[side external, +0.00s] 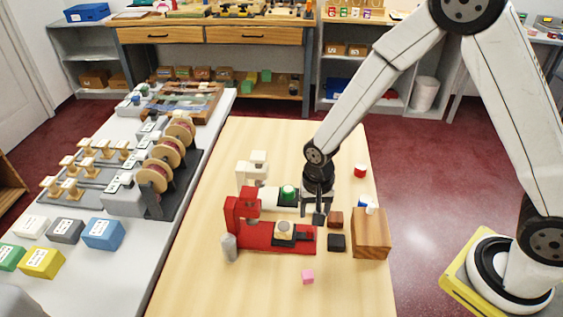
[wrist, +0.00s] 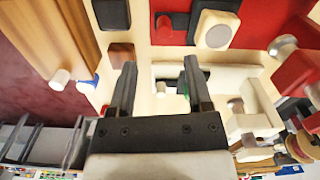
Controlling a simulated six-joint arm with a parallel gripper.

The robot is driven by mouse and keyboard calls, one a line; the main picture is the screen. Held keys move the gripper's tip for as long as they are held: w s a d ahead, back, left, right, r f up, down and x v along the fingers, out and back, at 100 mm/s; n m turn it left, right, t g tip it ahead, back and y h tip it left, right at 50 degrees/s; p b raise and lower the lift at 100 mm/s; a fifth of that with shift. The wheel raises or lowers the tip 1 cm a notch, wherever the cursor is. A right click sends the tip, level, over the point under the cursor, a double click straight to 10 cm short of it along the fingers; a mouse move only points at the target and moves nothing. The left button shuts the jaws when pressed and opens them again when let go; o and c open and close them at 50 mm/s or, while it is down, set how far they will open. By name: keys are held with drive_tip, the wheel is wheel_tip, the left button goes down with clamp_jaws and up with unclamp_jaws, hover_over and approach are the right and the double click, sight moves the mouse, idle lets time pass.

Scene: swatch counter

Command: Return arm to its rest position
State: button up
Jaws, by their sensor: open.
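My gripper (side external: 317,208) hangs pointing down over the wooden table (side external: 205,285), beside the white device with a green dome (side external: 289,191) and behind the red device (side external: 306,241). In the wrist view my gripper (wrist: 160,66) has its two dark fingers spread apart, with tabletop visible between them and nothing gripped. My arm reaches in from its base at the right. A brown block (side external: 335,218) and a dark block (side external: 337,242) sit just right of the red device. How far the fingertips are above the table is hard to tell.
A large wooden block (side external: 371,235) stands at the table's right edge, with small white and blue pieces behind it. A red cylinder (side external: 360,171) stands farther back. The left counter (side external: 95,285) holds spools and swatch boxes.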

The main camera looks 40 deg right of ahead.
drive_tip(key=shift+r, duration=0.3)
drive_tip(key=s+d+r+n+t, duration=0.2)
drive_tip(key=s+d+r+n, duration=0.5)
drive_tip(key=r, duration=0.3)
drive_tip(key=shift+s+d+t, duration=0.3)
drive_tip(key=shift+s+d, duration=0.25)
drive_tip(key=shift+s, duration=0.25)
drive_tip(key=shift+r, duration=0.1)
idle(1.1)
